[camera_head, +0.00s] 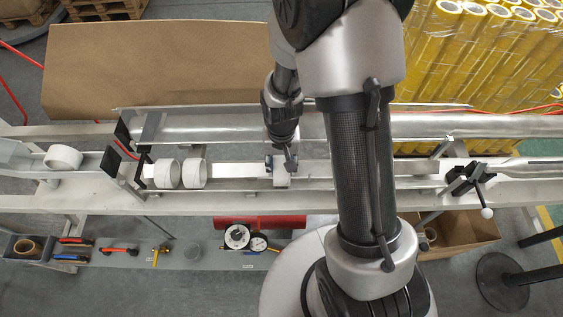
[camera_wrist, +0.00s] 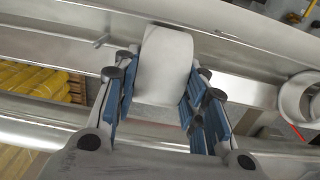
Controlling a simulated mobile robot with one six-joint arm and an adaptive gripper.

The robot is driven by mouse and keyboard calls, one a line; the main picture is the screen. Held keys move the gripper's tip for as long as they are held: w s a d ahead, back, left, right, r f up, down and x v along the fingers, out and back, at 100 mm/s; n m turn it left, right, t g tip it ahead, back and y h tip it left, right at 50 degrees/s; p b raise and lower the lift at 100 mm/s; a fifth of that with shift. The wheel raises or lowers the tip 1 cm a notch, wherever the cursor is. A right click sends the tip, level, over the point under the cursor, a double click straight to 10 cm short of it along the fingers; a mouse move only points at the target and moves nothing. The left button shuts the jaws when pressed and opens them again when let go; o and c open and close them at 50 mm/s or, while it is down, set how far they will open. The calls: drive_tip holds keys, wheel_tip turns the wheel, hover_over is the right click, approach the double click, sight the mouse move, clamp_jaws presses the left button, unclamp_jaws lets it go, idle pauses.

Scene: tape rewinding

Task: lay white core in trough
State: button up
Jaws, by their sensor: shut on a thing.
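My gripper (camera_head: 281,165) is down at the trough and shut on a white core (camera_wrist: 165,62). In the wrist view the blue-padded fingers of my gripper (camera_wrist: 160,100) stand on both sides of this core. In the head view only a small part of the held core (camera_head: 281,181) shows beneath the fingers. The trough (camera_head: 232,171) is the long metal channel running left to right. Two white cores, a left one (camera_head: 167,173) and a right one (camera_head: 195,173), stand side by side in it, left of my gripper. I cannot tell whether the held core touches the trough floor.
Another white core (camera_head: 64,157) lies farther left, beyond a dark plate (camera_head: 110,161). A clamp with a white-knobbed lever (camera_head: 470,181) stands at the right. A large cardboard sheet (camera_head: 160,70) lies behind. Gauges (camera_head: 237,237) and tools lie on the lower shelf.

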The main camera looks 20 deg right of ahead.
drive_tip(key=o, duration=0.9)
drive_tip(key=shift+r, duration=0.1)
wheel_tip(320, 180, up, 12)
drive_tip(key=shift+f, duration=0.1)
idle(0.8)
